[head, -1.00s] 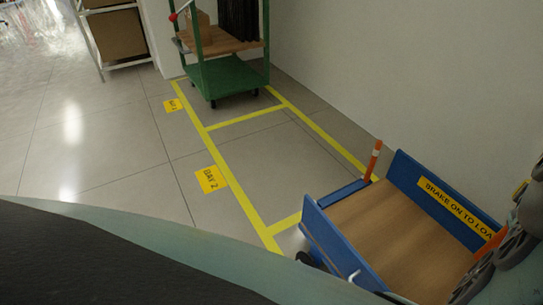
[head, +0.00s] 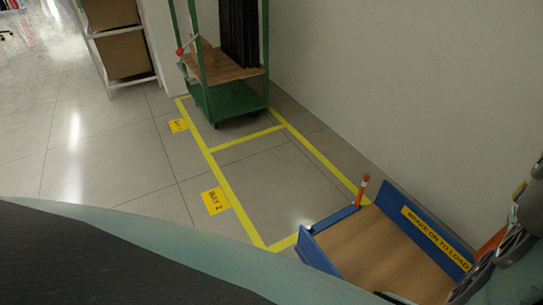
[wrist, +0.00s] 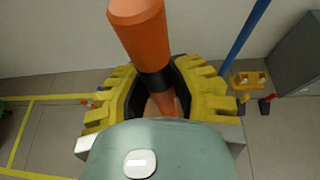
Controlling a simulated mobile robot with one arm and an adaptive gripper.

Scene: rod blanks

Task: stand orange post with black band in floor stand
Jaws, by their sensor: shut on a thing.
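The orange post with a black band (wrist: 140,30) is in my gripper (wrist: 157,85) in the wrist view. The yellow-edged jaws are shut around it at the black band, with its thick end toward the camera. In the head view, an orange piece (head: 491,244) shows beside my gripper's dark parts at the right edge; its band is hidden there. I cannot make out the floor stand for certain in either view.
A blue cart (head: 436,238) with a wooden deck stands at lower right by the wall. A green trolley (head: 232,101) stands at the back in yellow floor markings. The marked BAY 2 floor (head: 270,185) is clear. A grey cabinet (wrist: 300,55) stands at right.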

